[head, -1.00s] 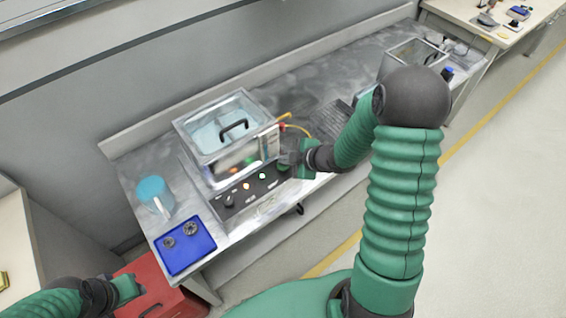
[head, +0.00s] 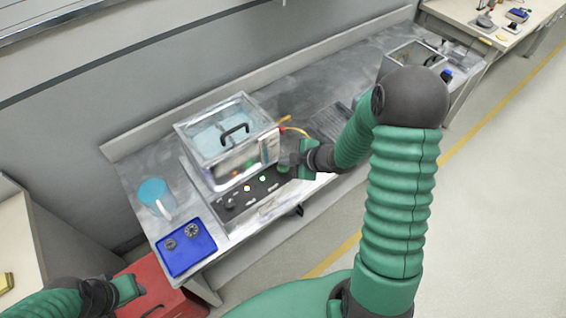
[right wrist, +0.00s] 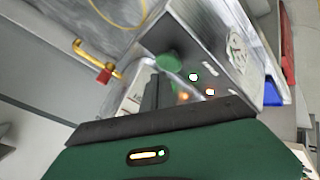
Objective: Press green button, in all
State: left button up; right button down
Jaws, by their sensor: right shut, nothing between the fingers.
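The machine (head: 232,140) is a clear-lidded box with a black handle on the bench. Its sloping front panel (head: 240,200) carries a black knob, a lit orange light and a lit greenish light. The green button (head: 283,169) is at the panel's right end, partly covered by my right gripper (head: 286,160). In the right wrist view the round green button (right wrist: 167,60) shows just beyond the dark shut fingers (right wrist: 156,82); I cannot tell whether they touch it. My left gripper (head: 138,285) is low at the left, over a red box; its fingers are too small to judge.
A clear bin (head: 412,57) stands at the bench's far end.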

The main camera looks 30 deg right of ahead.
aim_at(286, 168)
jog(key=shift+r, duration=0.3)
notch_tip(286, 168, up, 5)
jog(key=p, duration=0.5)
jog(key=shift+r, duration=0.15)
dwell(0.6)
